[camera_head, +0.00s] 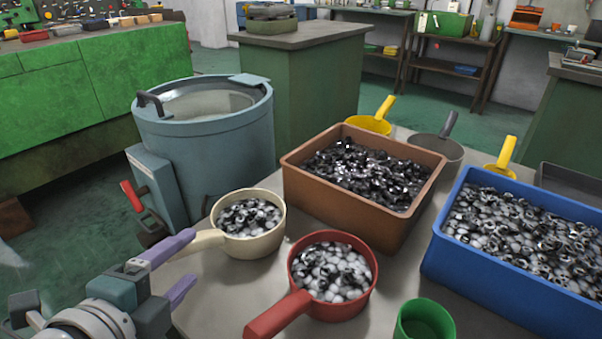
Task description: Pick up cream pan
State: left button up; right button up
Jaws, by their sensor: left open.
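The cream pan (273,241) stands upright on the grey table, filled with small dark and light metal parts. Its handle points left and down toward my left gripper. My left gripper (178,268) is open at the lower left, with two purple fingers spread apart. The upper finger's tip is close to the end of the cream handle; I cannot tell whether they touch. The lower finger is below and in front of the handle. My right gripper does not show.
A red pan (368,299) with parts stands just right of the cream pan. A brown bin (300,189), a blue bin (438,262) and a green cup (425,322) share the grey table (225,304). A blue-grey drum (215,145) stands behind the cream pan.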

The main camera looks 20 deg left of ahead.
aim_at(191, 248)
pick_arm(q)
jog(key=x, duration=0.3)
jog(key=b+x, duration=0.1)
jog(key=x, duration=0.1)
jog(key=shift+w+a, duration=0.25)
jog(key=shift+w, duration=0.15)
jog(key=shift+c, duration=0.4)
jog(key=shift+r, duration=0.1)
grip_shut()
jog(key=shift+r, duration=0.1)
